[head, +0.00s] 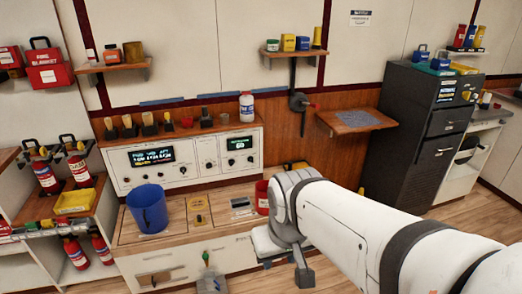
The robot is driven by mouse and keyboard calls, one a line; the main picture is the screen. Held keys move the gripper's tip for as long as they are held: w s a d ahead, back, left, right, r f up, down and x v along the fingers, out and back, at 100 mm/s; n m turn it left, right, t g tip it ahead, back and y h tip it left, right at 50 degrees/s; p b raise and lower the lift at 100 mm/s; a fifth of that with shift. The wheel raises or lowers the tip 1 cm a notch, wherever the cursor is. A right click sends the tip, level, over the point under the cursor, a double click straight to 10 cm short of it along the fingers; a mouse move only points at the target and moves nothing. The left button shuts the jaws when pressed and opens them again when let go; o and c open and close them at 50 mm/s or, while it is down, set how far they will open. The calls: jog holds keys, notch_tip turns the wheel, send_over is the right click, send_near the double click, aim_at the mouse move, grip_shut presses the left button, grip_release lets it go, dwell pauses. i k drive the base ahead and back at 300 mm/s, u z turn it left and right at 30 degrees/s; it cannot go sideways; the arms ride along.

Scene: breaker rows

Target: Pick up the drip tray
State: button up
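I cannot tell for certain which thing is the drip tray. A flat blue-grey rectangle (358,119) lies on a wooden wall shelf right of the centre. A yellow tray-like thing (75,202) sits on the left shelving. My white arm comes in from the lower right and covers part of the counter. Its end, with my gripper (288,273), is low in the middle, over the counter's front edge. The fingers are small and partly hidden behind the arm, so their opening is unclear. I see nothing held.
A blue bucket (148,209) and a red container (262,197), partly behind my arm, stand on the counter (170,246). A control panel (185,158) rises behind them. Fire extinguishers (78,171) stand at left. A dark cabinet (410,140) stands at right. Some wooden floor is clear.

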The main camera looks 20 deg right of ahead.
aim_at(289, 165)
jog(key=k, duration=1.25)
jog(key=z, duration=0.8)
jog(key=i, duration=1.1)
jog(key=z, duration=0.55)
jog(key=i, duration=1.6)
jog(key=u, duration=0.8)
jog(key=i, duration=0.65)
jog(key=u, duration=0.45)
jog(key=k, duration=0.95)
jog(key=u, duration=0.2)
jog(key=i, duration=0.6)
jog(key=z, duration=0.05)
